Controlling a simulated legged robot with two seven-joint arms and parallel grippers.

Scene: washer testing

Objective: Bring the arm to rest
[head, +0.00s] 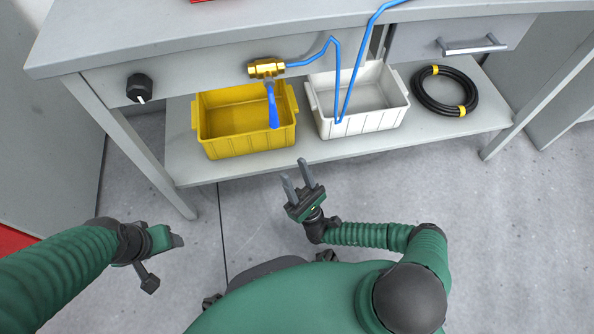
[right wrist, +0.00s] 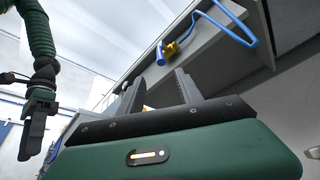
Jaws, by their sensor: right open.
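My right gripper (head: 297,179) is open and empty in front of the workbench, below the front edge of its lower shelf in the head view. Its two fingers (right wrist: 158,92) stand apart in the right wrist view, with nothing between them. My right arm is bent, and its forearm runs level to the right. My left gripper (head: 160,262) is at the lower left, over the floor.
The grey workbench (head: 180,52) carries a black knob (head: 139,87) and a brass valve (head: 266,68) with a blue handle and blue hose (head: 337,75). A yellow bin (head: 245,145), a white bin (head: 365,123) and a coiled black hose (head: 428,105) sit on the lower shelf. The floor is clear.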

